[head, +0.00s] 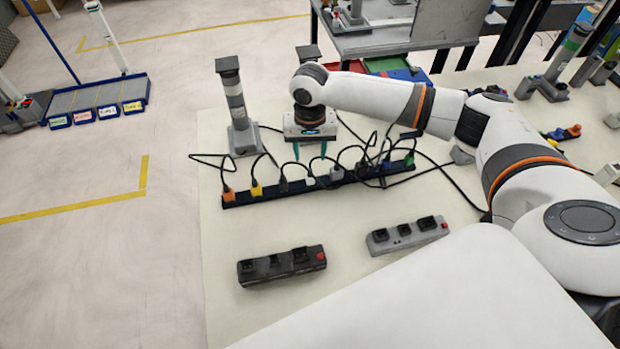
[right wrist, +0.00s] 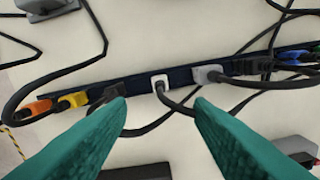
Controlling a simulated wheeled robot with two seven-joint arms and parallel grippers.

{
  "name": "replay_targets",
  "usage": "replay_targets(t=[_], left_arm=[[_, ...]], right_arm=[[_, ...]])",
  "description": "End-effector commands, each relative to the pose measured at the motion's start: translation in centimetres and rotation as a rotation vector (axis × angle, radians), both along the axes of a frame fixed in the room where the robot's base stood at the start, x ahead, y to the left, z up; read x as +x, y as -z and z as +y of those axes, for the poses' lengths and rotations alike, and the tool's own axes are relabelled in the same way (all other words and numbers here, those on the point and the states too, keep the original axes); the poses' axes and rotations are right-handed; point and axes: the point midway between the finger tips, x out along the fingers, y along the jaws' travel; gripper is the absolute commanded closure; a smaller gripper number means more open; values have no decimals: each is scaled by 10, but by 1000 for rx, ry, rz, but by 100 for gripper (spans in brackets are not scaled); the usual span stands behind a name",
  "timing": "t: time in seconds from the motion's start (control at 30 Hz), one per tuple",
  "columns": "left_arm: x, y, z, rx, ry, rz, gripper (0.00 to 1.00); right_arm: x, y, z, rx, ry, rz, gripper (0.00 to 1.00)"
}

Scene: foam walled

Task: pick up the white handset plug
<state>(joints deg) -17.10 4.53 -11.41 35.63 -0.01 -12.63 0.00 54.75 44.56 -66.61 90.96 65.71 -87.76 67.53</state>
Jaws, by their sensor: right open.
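The white handset plug (head: 309,181) sits in a dark power strip (head: 240,202), about mid-row, with a black cable leading from it. In the right wrist view the white plug (right wrist: 159,82) shows between and beyond the fingertips. My right gripper (head: 310,152) is open, with teal fingers pointing down above the strip. Its two fingers (right wrist: 160,106) are apart and nothing is between them. They do not touch the plug. My left gripper is not in view.
The grey plug (right wrist: 206,74) and a black plug (right wrist: 114,92) flank the white one, with loose cables around. Two power blocks, black (head: 282,266) and grey (head: 407,235), lie nearer me. A striped post (head: 236,108) stands behind, left of my gripper. Bare table lies between strip and blocks.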

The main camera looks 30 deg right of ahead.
Motion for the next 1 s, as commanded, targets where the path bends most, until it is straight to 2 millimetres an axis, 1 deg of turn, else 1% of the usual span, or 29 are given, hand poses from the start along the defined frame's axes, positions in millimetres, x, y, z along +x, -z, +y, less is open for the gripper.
replay_targets(t=[0.03,0.13,0.2,0.37,0.53,0.6,0.7,0.8,0.97,1.0], left_arm=[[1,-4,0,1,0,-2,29],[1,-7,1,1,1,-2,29],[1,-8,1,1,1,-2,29],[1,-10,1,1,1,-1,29],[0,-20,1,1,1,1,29],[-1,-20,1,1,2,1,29],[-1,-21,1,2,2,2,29],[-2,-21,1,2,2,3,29],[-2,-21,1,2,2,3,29],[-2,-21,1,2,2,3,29]], right_arm=[[0,8,0,-1,1,3,53],[0,23,0,-1,1,0,53],[0,31,0,-1,1,0,53],[0,41,0,0,0,0,53],[2,64,-1,-2,1,1,53],[2,76,-1,-1,1,0,53],[2,85,-1,-1,0,0,53],[2,88,-1,0,0,-2,53],[2,88,-1,0,0,-2,53],[2,88,-1,0,0,-2,60]])
